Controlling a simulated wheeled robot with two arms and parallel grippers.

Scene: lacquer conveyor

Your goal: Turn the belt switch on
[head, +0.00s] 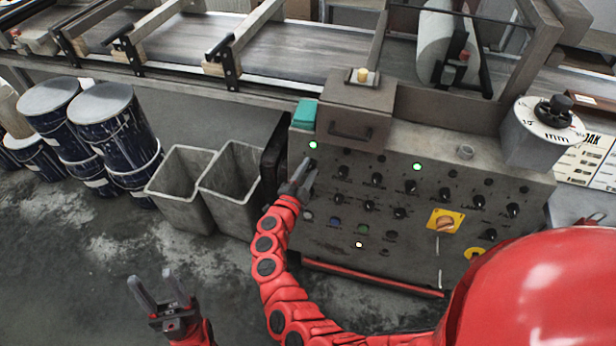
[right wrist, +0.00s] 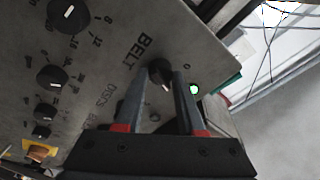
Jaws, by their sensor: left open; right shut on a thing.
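In the right wrist view, the belt switch (right wrist: 160,72) is a black knob beside the printed word BELT. My right gripper (right wrist: 161,82) has its two fingers on either side of this knob and is shut on it. In the head view the right gripper (head: 307,168) is at the panel's upper left, and its fingers hide the knob. A green lamp (right wrist: 194,88) glows close to the knob. My left gripper (head: 158,283) is open and empty above the floor, away from the panel.
Two grey bins (head: 229,205) stand left of the panel, and several dark blue drums (head: 112,125) stand further left. The conveyor (head: 300,62) runs behind. The floor near my left gripper is clear.

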